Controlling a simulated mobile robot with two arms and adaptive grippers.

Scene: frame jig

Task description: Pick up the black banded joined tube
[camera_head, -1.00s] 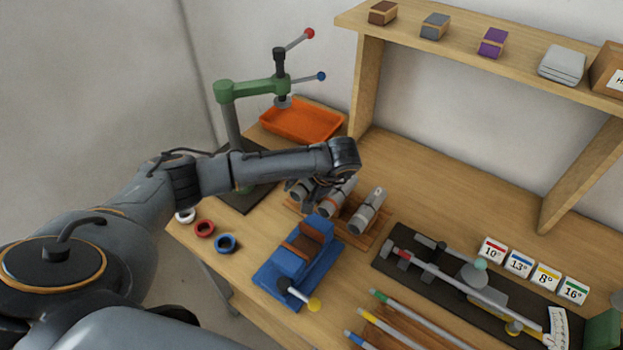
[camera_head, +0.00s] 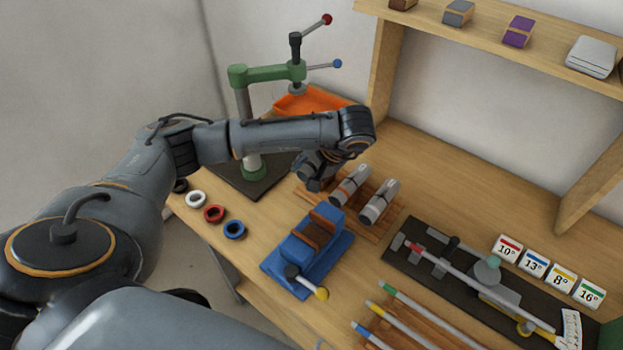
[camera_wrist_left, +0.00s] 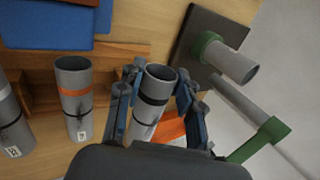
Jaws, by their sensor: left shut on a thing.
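The black banded joined tube (camera_wrist_left: 153,92) is a grey tube with a black band near its open end. In the left wrist view it stands between the two fingers of my left gripper (camera_wrist_left: 156,88), which is shut on it. In the head view the left gripper (camera_head: 316,172) is at the left end of the wooden rack (camera_head: 388,222), under my forearm, and mostly hides the tube. Whether the tube is clear of the rack is hard to tell. My right gripper is not in view.
An orange-banded tube (camera_head: 349,187) and another grey tube (camera_head: 379,202) lie in the rack. The green-armed press (camera_head: 268,74) and orange tray (camera_head: 312,101) are behind. A blue vise (camera_head: 308,255) stands in front. Coloured rings (camera_head: 214,214) lie at the table's left edge.

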